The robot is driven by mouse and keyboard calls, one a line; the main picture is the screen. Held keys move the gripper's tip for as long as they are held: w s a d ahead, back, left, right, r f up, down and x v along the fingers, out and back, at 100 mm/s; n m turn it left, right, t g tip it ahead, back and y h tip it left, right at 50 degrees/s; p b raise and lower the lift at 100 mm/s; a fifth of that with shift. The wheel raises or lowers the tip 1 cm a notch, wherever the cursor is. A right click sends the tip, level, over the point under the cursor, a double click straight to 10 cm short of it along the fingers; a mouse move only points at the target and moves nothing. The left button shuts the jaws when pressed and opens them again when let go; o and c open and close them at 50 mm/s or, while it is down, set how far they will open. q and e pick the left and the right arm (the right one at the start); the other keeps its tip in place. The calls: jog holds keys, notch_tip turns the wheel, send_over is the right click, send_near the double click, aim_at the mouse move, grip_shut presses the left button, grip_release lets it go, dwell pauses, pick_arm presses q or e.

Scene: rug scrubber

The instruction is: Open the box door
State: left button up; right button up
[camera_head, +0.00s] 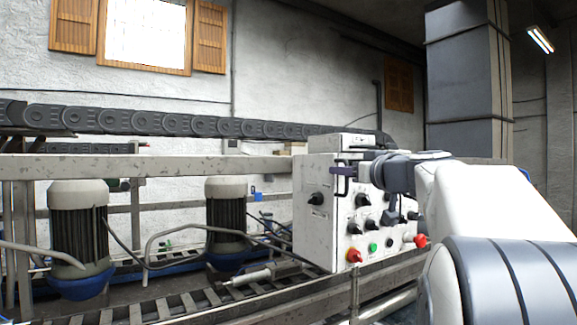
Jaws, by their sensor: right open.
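The white control box (317,222) stands right of centre, with knobs and coloured buttons on its front. Its door appears shut, though my right arm covers much of the front. My right gripper (342,181) is open, with its dark fingers at the box's upper front, near its left front edge. I cannot tell whether they touch the box. My left gripper is not in view.
A red knob (354,256) and a green button (373,247) sit low on the box front. A conveyor with rollers (170,306) runs below, left of the box. Two motors (78,215) stand behind it. A dark cable chain (180,124) runs above.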

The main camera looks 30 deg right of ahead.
grip_shut()
dwell(1.4)
